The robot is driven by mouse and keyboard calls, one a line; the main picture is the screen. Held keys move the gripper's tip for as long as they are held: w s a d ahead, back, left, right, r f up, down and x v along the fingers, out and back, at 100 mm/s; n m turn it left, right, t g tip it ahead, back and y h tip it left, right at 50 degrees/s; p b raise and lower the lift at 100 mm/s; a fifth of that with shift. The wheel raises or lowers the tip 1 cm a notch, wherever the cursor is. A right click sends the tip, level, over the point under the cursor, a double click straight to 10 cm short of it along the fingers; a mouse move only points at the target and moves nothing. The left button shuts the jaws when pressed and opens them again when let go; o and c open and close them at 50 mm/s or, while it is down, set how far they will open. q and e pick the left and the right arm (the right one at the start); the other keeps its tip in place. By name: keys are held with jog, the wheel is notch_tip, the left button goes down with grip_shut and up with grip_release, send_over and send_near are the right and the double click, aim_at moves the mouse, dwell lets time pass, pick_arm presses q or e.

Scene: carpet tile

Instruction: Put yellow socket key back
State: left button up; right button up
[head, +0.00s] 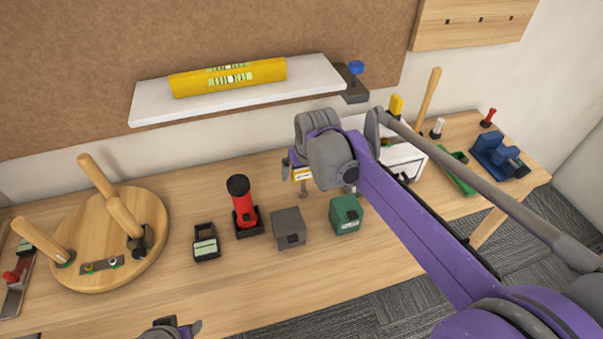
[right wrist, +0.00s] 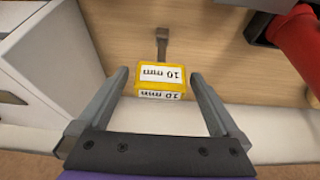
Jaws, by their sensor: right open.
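The yellow socket key (right wrist: 161,78) has a block handle with white "10 mm" labels and a grey metal shaft (right wrist: 162,45). In the right wrist view it sits between the spread fingers of my right gripper (right wrist: 160,76), with gaps on both sides. In the head view the key (head: 301,174) shows partly behind my right gripper (head: 297,165), near the back of the table. My right gripper is open. I cannot tell if the key's shaft lies on or stands over the wood. Part of my left gripper (head: 172,328) shows at the bottom edge; its fingers are unclear.
A white box (head: 408,158) stands right of the key, partly behind my right arm. A red-and-black torch (head: 243,207), grey block (head: 289,229) and green block (head: 346,214) stand nearby. A white shelf (head: 318,73) with a yellow level (head: 228,77) overhangs behind. The front table strip is clear.

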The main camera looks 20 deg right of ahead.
jog(key=v, duration=0.9)
jog(key=shift+p, duration=0.4)
jog(key=shift+s+r, duration=0.1)
